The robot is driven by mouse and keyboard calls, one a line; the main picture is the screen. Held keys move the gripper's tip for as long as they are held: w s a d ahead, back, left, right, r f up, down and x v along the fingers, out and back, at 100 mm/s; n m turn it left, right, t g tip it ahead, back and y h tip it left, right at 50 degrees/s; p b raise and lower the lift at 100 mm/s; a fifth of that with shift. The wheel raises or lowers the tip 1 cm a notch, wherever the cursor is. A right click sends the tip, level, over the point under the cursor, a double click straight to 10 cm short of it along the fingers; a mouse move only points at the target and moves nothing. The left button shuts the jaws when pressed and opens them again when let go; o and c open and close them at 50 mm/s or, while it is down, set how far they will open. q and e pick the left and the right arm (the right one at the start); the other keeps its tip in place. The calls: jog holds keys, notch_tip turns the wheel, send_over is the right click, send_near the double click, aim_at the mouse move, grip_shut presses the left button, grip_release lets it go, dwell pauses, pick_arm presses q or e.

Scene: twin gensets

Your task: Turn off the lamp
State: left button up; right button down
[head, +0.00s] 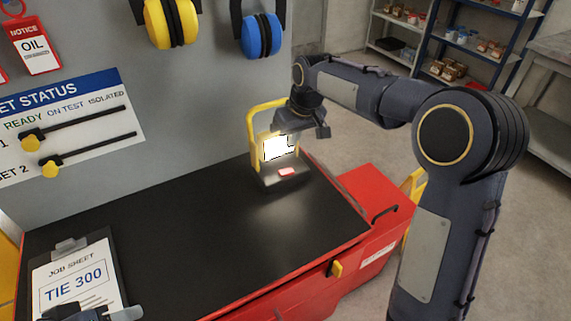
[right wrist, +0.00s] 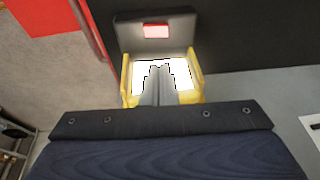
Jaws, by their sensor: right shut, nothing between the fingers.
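The lamp (head: 279,148) stands on the black top of the red cabinet, against the grey panel. It has a yellow frame with a handle, and its face glows bright white. A red button (head: 287,171) sits on its dark base, in front of the lit face. My right gripper (head: 289,131) is at the lamp's upper front, shut and empty. In the right wrist view its closed fingers (right wrist: 158,72) overlap the white lamp face, with the red button (right wrist: 156,31) beyond the tips. Whether they touch the lamp cannot be told. Part of my left gripper (head: 92,313) shows at the bottom left; its fingers are unclear.
A job sheet clipboard (head: 76,278) lies at the left of the black top (head: 190,235); the middle is clear. Yellow (head: 171,22) and blue (head: 261,35) ear defenders hang on the panel. Two status sliders (head: 92,122) are at the left. Shelves (head: 470,45) stand behind.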

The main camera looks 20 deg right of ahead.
aim_at(283, 172)
jog(key=x, duration=0.7)
jog(key=s+p+x, duration=0.1)
jog(key=x, duration=0.2)
jog(key=shift+a+f, duration=0.1)
jog(key=shift+f, duration=0.25)
